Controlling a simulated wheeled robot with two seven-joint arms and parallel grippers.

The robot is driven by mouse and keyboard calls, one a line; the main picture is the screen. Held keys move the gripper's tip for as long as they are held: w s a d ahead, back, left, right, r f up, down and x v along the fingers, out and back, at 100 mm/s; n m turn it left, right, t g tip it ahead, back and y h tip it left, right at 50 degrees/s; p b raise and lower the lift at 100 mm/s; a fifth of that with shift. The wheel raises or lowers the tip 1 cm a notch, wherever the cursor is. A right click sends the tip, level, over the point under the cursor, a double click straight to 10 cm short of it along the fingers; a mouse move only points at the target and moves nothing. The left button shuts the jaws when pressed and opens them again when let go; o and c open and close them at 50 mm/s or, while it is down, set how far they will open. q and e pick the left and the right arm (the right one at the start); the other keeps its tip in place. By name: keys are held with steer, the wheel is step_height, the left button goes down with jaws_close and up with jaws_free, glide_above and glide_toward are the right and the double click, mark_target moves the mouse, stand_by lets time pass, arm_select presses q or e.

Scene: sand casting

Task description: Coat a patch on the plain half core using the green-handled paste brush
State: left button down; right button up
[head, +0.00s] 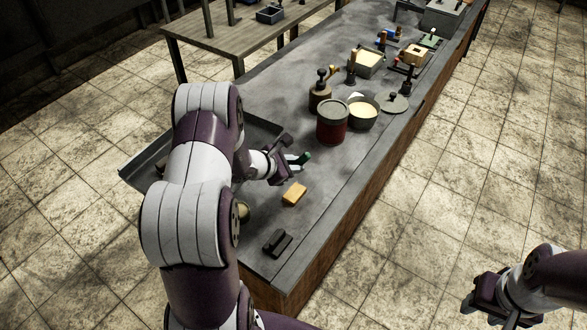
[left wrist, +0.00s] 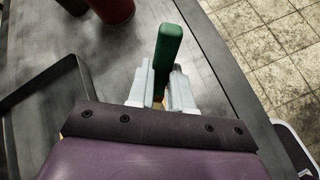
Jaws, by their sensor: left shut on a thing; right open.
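My left gripper (head: 297,163) is shut on the green-handled paste brush (head: 304,158), above the grey bench. In the left wrist view the brush's green handle (left wrist: 168,50) stands up between the two fingers, and its lower end is hidden by the gripper. A yellow-tan block (head: 294,193) lies on the bench just below and in front of the gripper, apart from it. It may be the plain half core, but I cannot tell. A rounded tan thing (head: 243,210) is partly hidden behind my left arm. My right gripper (head: 484,302) is open and empty over the floor.
A red pot (head: 332,123), a bowl of pale material (head: 363,113) and a brown knobbed tool (head: 320,93) stand beyond the gripper. A grey tray (head: 146,168) lies left, partly behind my arm. A dark block (head: 277,243) sits near the bench's near end.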

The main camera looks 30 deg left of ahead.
arm_select(q)
step_height(320, 180, up, 2)
steer(key=shift+p, duration=0.45)
steer(key=shift+s+d+r, duration=0.1)
steer(key=shift+d+r, duration=0.05)
steer(key=shift+r, duration=0.1)
arm_select(e)
steer(key=shift+s+d+r, duration=0.25)
steer(key=shift+d+r, duration=0.15)
steer(key=shift+r, duration=0.35)
arm_select(q)
steer(key=shift+f, duration=0.1)
arm_select(e)
steer(key=shift+a, duration=0.1)
arm_select(q)
steer(key=w+d+r, duration=0.2)
steer(key=d+r, duration=0.2)
steer(key=d, duration=0.1)
steer(key=f+b, duration=0.3)
steer(key=f, duration=0.2)
steer(key=shift+w+a+b, duration=0.2)
steer(key=shift+b, duration=0.2)
arm_select(e)
step_height(320, 180, down, 4)
